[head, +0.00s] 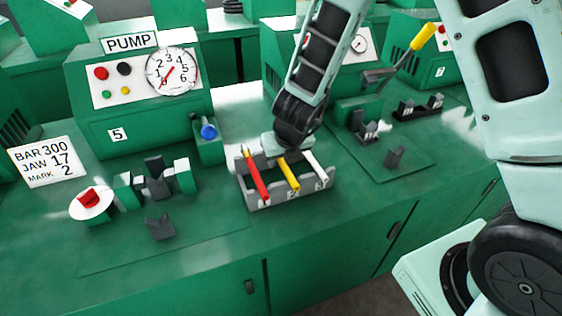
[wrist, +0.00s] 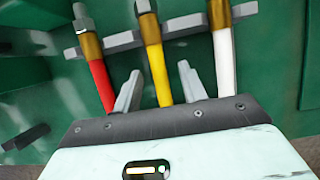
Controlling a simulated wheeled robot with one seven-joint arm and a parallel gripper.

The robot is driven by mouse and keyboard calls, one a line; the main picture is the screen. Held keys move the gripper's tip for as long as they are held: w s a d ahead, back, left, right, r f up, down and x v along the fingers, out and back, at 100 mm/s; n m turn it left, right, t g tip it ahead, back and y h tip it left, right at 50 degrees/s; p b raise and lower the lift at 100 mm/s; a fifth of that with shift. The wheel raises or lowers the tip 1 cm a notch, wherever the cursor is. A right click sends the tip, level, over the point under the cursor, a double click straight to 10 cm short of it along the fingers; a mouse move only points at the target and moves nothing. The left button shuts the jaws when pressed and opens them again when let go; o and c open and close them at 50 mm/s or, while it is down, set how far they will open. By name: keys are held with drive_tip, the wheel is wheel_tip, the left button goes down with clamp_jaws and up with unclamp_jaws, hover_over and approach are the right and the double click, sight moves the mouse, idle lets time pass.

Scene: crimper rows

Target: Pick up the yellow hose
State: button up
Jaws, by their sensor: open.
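The yellow hose (head: 288,175) lies sloping in a grey rack (head: 306,193), in the middle slot marked 2. It has a brass end fitting and also shows in the wrist view (wrist: 158,72). A red hose (head: 258,178) lies to its left and a white hose (head: 315,168) to its right. My gripper (wrist: 160,88) is open and empty. In the wrist view its fingers stand on either side of the yellow hose, with gaps on both sides. In the head view my wrist hides the upper ends of the hoses and the fingertips are hard to see.
A green pump (head: 140,85) with a dial stands behind left, with a blue-capped fitting (head: 208,130) beside the rack. Grey and green blocks (head: 157,180) and a red-topped white disc (head: 91,203) stand at left.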

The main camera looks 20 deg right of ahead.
clamp_jaws()
drive_tip(key=shift+r, duration=0.1)
